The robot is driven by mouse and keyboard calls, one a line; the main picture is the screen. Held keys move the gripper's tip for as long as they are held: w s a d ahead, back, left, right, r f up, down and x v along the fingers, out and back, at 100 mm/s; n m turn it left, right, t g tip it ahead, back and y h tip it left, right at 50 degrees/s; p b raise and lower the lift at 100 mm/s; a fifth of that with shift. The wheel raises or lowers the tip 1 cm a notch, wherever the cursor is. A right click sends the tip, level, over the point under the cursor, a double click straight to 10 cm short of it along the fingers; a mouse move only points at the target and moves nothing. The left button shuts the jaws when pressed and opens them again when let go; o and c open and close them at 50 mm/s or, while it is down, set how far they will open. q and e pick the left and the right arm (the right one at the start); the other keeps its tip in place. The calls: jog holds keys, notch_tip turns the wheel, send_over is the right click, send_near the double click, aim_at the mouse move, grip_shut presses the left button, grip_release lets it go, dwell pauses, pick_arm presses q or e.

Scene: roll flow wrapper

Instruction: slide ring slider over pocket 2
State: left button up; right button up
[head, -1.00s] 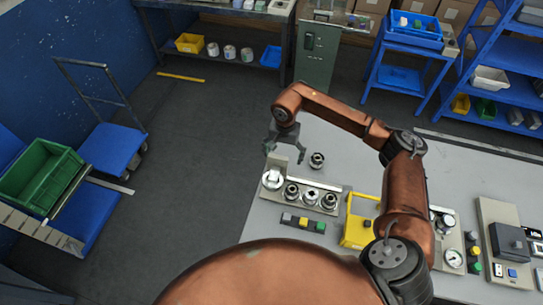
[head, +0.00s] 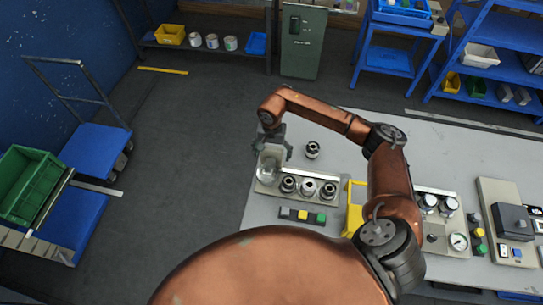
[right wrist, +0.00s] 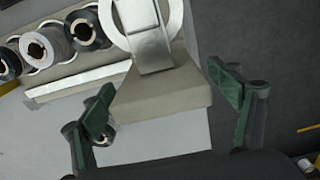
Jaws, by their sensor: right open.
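The beige pocket fixture (head: 322,200) lies on the grey table, with several round metal parts in a row. The ring slider (head: 265,171) is a pale metal ring at the row's left end; in the right wrist view its ring and flat bracket (right wrist: 153,50) show at the top, by a beige block (right wrist: 160,97). My right gripper (head: 271,150) is open at the slider end, partly hiding it. In the right wrist view its fingers (right wrist: 163,93) stand either side of the block; I cannot tell whether they touch it. My left gripper is not in view.
A loose metal part (head: 312,149) stands behind the fixture. A button strip (head: 302,215) lies in front, and a yellow frame (head: 355,206) stands to the right. A gauge panel (head: 459,241) and a dark device (head: 511,220) sit farther right.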

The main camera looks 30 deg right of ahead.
jog(key=shift+f, duration=0.95)
jog(key=shift+c, duration=0.3)
